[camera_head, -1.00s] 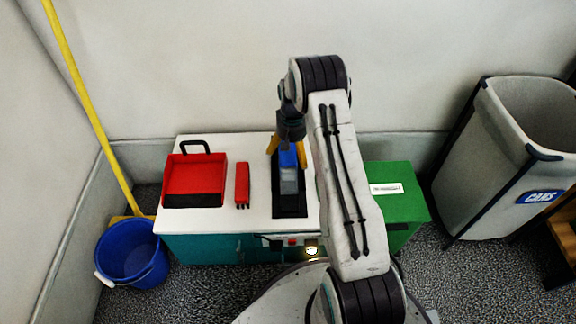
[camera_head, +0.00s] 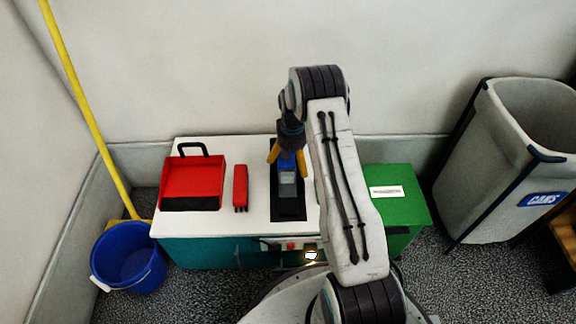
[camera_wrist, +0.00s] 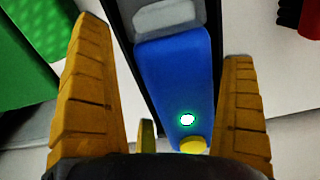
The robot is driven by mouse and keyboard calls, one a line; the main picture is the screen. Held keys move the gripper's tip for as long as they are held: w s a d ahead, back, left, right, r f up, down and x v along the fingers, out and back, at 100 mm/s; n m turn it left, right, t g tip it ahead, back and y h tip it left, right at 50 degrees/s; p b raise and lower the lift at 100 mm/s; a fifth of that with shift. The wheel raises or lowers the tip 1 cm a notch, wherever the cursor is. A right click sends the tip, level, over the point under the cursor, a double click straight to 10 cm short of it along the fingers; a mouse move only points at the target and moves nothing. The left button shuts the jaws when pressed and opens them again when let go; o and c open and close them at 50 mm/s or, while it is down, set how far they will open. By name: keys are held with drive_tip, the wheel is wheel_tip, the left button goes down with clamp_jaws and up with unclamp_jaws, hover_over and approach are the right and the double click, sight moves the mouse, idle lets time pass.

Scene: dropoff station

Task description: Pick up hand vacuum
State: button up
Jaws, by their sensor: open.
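The hand vacuum (camera_head: 287,180) has a blue body and a grey front part. It lies on a black pad (camera_head: 288,209) on the white top of the station. In the wrist view its blue body (camera_wrist: 178,82) shows a lit green-white spot and a yellow button. My gripper (camera_head: 287,168) is open, with its yellow fingers around the blue end of the vacuum. In the wrist view the fingers stand on either side of the blue body, apart from it at the visible parts. The arm's wrist hides the vacuum's far end in the head view.
A red dustpan (camera_head: 193,178) and a red brush (camera_head: 240,187) lie left of the pad on the white top (camera_head: 257,215). A green box (camera_head: 400,188) stands right. A blue bucket (camera_head: 130,258), yellow pole (camera_head: 85,105) and grey bin (camera_head: 510,175) stand around.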

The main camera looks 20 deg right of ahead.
drive_tip(key=shift+w+a+f, duration=0.1)
drive_tip(key=shift+w+a, duration=0.15)
drive_tip(key=shift+a, duration=0.15)
drive_tip(key=shift+c, duration=1.4)
drive_tip(key=c, duration=0.9)
drive_tip(key=shift+s+d, duration=0.1)
drive_tip(key=shift+d, duration=0.1)
drive_tip(key=r+p, duration=0.2)
drive_tip(key=r, duration=0.1)
drive_tip(key=r+p, duration=0.1)
drive_tip(key=r, duration=0.1)
drive_tip(key=shift+d+r, duration=0.15)
drive_tip(key=shift+d, duration=0.25)
drive_tip(key=d+r+p, duration=0.1)
drive_tip(key=d+r, duration=0.2)
drive_tip(key=d, duration=0.2)
drive_tip(key=s+d+r+p, duration=0.1)
drive_tip(key=d+r+p, duration=0.1)
drive_tip(key=d, duration=0.4)
drive_tip(key=shift+s+r, duration=0.15)
drive_tip(key=shift+r, duration=0.5)
